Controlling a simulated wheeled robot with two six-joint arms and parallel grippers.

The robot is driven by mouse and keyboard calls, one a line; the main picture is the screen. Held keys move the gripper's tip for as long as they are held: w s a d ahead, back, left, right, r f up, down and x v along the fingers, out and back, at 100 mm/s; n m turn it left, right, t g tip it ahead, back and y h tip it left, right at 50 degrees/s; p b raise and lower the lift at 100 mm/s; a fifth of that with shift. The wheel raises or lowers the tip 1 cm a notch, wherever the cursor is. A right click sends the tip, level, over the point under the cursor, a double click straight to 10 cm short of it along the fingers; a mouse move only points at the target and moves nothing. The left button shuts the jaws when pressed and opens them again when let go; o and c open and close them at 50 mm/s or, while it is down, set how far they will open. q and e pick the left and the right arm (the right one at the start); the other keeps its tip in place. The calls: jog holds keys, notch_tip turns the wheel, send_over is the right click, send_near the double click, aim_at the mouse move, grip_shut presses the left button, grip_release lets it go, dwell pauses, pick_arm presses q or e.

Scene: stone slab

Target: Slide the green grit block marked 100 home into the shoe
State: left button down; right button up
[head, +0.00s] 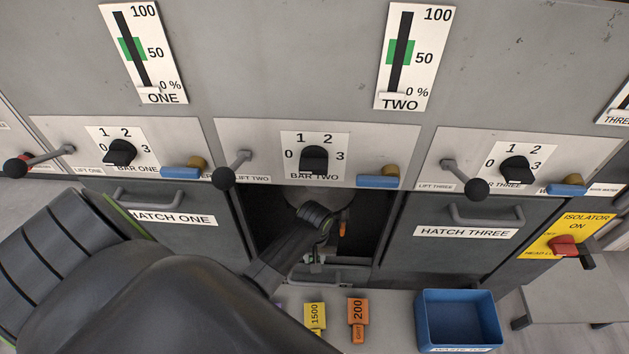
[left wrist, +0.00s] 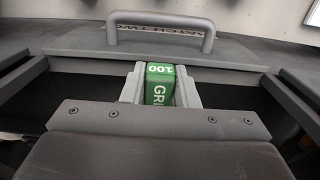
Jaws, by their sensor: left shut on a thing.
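The green grit block (left wrist: 160,85) marked 100 is between the two grey fingers of my left gripper (left wrist: 161,75) in the left wrist view. The gripper is shut on it, with the white 100 at the block's far end. In the head view my left arm reaches from the lower left into the open bay (head: 378,235) between hatch one and hatch three; the arm covers much of it. A rounded grey part (head: 340,200) shows at the top of the bay behind my wrist. I cannot make out the shoe or whether the block touches it. My right gripper is not in view.
The lowered hatch two shows its handle (left wrist: 160,20) in the left wrist view. Yellow 1500 (head: 315,316) and orange 200 (head: 358,312) blocks lie on the front ledge beside a blue bin (head: 428,320). Lever two (head: 224,177) and closed hatch three (head: 420,260) flank the bay.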

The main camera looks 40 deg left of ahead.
pick_arm(q)
jog(key=shift+p, duration=0.4)
dwell(0.7)
jog(key=shift+w+a, duration=0.4)
jog(key=shift+w, duration=0.3)
jog(key=shift+w+a, duration=0.45)
jog(key=shift+w, duration=0.2)
jog(key=shift+w+a, duration=0.4)
jog(key=shift+w, duration=0.3)
dwell(1.1)
jog(key=shift+w+a+b, duration=0.25)
jog(key=shift+w+a, duration=0.25)
jog(key=shift+w, duration=0.35)
jog(key=shift+w+a+b, duration=0.25)
jog(key=shift+w+a, duration=0.25)
jog(key=shift+w, duration=0.3)
dwell(0.4)
jog(key=c, duration=1.2)
grip_release()
jog(key=shift+o, duration=0.8)
jog(key=shift+s+f, duration=0.1)
